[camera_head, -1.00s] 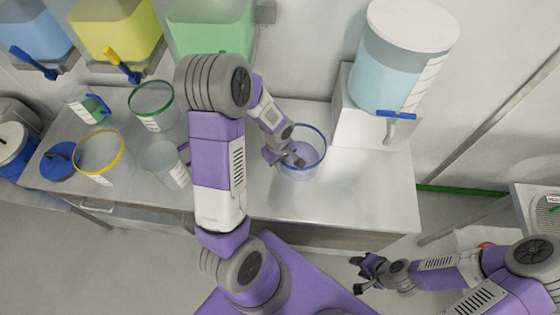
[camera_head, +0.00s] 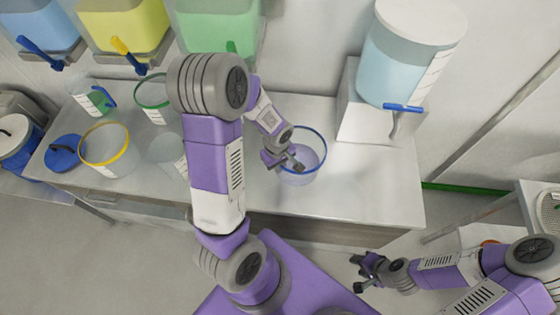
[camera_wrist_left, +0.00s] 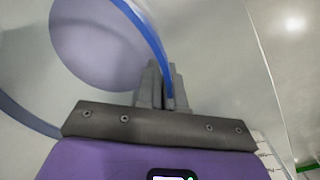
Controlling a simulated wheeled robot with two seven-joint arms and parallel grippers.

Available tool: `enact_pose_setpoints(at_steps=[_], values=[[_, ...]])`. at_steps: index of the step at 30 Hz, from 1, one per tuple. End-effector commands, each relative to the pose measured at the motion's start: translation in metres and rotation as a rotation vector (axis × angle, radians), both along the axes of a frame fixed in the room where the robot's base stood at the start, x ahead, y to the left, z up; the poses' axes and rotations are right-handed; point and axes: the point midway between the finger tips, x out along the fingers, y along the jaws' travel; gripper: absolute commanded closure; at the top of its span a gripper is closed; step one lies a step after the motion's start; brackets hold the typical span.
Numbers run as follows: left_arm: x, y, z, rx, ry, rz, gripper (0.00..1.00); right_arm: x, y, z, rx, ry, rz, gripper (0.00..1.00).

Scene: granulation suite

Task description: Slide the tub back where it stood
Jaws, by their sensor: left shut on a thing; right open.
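The clear tub with a blue rim (camera_head: 318,140) stands upright on the steel counter, left of the white dispenser stand. Something lavender shows at its bottom, which also fills the upper left of the left wrist view (camera_wrist_left: 95,40). My left gripper (camera_head: 291,164) is shut on the tub's near-left wall at the rim. In the left wrist view the blue rim runs between the fingers (camera_wrist_left: 163,90). The gripper hides part of the tub's left side. My right gripper (camera_head: 364,273) is open and empty, low in front of the counter's right end.
A large clear dispenser (camera_head: 405,60) with a blue-handled tap stands on a white stand (camera_head: 365,122). Yellow-rimmed (camera_head: 106,150) and green-rimmed (camera_head: 153,92) tubs, a clear jug and a blue lid (camera_head: 64,153) stand left, beyond my arm. Bare counter (camera_head: 375,190) lies right of the tub.

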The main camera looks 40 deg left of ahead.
Motion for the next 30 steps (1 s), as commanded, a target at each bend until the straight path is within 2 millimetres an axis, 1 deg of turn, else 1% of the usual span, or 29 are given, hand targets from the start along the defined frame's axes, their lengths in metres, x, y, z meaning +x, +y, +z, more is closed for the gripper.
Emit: enact_pose_setpoints(at_steps=[6,17,18,20,21,24,30], values=[[-0.0064,-0.0041,0.0000,0.000,-0.001,-0.006,1.00,0.0000,0.0000,-0.0036,0.000,0.000,0.000,0.57],[-0.0078,-0.0047,0.0003,0.000,-0.001,-0.005,1.00,0.0001,0.0000,-0.0038,0.000,0.000,0.000,0.57],[-0.0077,-0.0047,0.0004,0.000,-0.001,-0.005,0.91,0.0001,0.0000,-0.0038,0.000,0.000,0.000,0.57],[-0.0077,-0.0047,0.0003,0.000,-0.001,-0.005,0.82,0.0001,0.0000,-0.0038,0.000,0.000,0.000,0.57],[-0.0076,-0.0048,0.0003,0.000,-0.002,-0.005,0.76,0.0001,0.0000,-0.0038,0.000,0.000,0.000,0.57],[-0.0076,-0.0047,0.0003,0.000,-0.002,-0.005,0.63,0.0001,0.0000,-0.0038,0.000,0.000,0.000,0.57],[-0.0077,-0.0047,0.0003,0.000,-0.001,-0.005,0.63,0.0001,0.0000,-0.0038,0.000,0.000,0.000,0.57]])
